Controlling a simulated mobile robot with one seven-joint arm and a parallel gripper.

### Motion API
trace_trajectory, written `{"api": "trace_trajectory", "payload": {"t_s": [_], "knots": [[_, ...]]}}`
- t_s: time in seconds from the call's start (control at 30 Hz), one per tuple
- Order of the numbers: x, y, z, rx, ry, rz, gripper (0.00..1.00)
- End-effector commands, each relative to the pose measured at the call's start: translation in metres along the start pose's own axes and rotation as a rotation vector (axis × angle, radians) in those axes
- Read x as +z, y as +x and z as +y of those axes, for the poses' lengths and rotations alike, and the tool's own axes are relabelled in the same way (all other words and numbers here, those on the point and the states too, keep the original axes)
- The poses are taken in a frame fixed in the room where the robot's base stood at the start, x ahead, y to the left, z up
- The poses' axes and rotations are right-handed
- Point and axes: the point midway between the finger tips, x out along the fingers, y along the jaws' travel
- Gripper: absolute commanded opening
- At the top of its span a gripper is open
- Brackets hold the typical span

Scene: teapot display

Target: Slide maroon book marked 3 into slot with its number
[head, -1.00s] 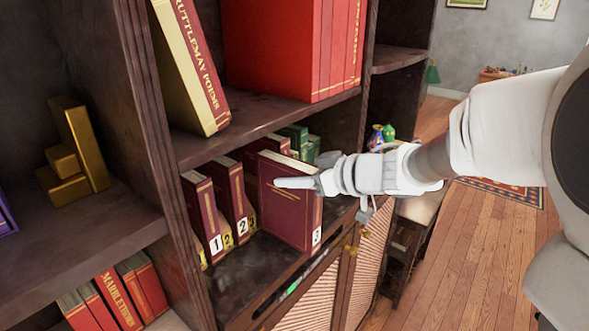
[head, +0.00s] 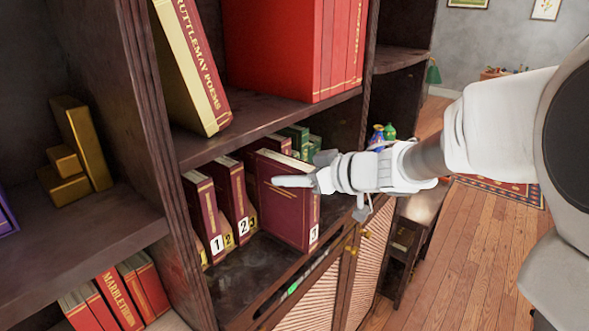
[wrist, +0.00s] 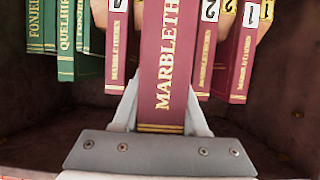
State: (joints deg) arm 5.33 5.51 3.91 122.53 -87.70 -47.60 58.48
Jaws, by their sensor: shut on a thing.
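The maroon book marked 3 (head: 290,214) is upright in my gripper (head: 290,183), in front of the row on the middle shelf. In the wrist view my gripper (wrist: 162,100) has a finger on each side of the book's spine (wrist: 165,60). Maroon book 1 (head: 203,210) and maroon book 2 (head: 235,195) stand to its left, with yellow number tags between them. A yellow tag marked 3 (head: 253,221) shows just right of book 2. Another maroon book (head: 272,144) stands behind the held book, which hides part of that slot area. I cannot tell whether the held book touches the shelf.
Green books (head: 296,138) stand at the right end of the row. A shelf board (head: 270,122) with a leaning book and red books runs above. An upright panel (head: 160,150) bounds the left. Bare shelf (head: 235,280) lies in front of the row.

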Motion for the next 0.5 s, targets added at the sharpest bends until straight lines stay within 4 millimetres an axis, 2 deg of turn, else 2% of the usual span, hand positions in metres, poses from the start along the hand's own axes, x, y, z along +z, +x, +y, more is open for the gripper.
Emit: {"api": "trace_trajectory", "payload": {"t_s": [0.5], "knots": [[-0.0069,0.0110,-0.0003,0.000,-0.002,0.004,0.00]]}}
